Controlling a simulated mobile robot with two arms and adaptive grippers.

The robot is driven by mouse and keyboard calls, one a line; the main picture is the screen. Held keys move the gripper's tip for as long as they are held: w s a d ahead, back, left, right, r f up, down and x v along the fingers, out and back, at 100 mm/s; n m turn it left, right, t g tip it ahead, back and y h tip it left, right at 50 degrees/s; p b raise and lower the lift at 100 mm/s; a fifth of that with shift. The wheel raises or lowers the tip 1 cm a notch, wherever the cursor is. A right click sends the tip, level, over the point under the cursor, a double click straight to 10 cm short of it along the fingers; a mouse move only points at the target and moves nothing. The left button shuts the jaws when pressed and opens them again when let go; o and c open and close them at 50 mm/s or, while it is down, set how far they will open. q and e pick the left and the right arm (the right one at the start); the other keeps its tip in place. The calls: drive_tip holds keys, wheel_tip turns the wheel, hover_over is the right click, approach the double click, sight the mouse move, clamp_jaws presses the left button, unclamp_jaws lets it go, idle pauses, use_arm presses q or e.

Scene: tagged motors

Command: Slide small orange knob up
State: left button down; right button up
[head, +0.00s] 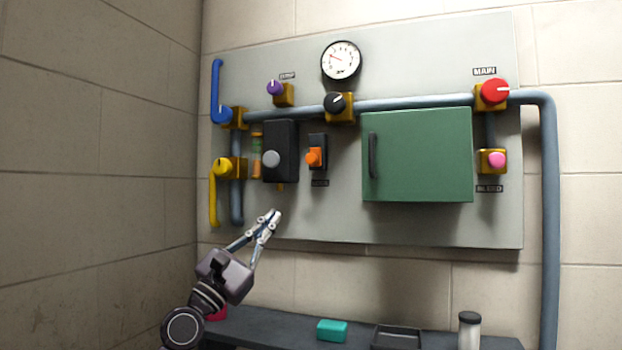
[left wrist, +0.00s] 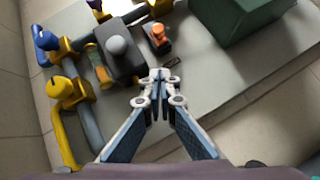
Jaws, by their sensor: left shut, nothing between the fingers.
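The small orange knob (head: 315,157) sits on a narrow dark slider plate (head: 318,140) on the grey wall panel, right of the black box with a grey round knob (head: 271,158). It also shows in the left wrist view (left wrist: 158,33), at the top. A small label (head: 320,183) is below the slider. My left gripper (head: 273,215) is shut and empty, below and left of the orange knob and apart from it. In the left wrist view its fingertips (left wrist: 157,76) meet below the slider. My right gripper is not in view.
A green cabinet (head: 425,155) with a dark handle stands out from the panel right of the slider. A grey pipe (head: 400,103) runs above. Yellow (head: 213,195) and blue (head: 216,90) levers are at left. A dark shelf (head: 270,325) below holds a teal block (head: 332,330).

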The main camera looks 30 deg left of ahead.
sight(313, 156)
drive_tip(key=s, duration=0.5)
use_arm(q)
drive_tip(key=w+d+r+p, duration=0.2)
drive_tip(key=w+r+p, duration=0.4)
drive_tip(key=r, duration=0.4)
drive_tip(key=shift+w+d, duration=0.35)
drive_tip(key=shift+w, duration=0.55)
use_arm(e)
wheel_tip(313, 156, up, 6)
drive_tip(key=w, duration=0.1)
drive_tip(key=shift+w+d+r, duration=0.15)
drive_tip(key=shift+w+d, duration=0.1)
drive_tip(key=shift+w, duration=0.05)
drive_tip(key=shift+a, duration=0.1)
use_arm(q)
drive_tip(key=shift+r+p, duration=0.1)
drive_tip(key=shift+p, duration=0.2)
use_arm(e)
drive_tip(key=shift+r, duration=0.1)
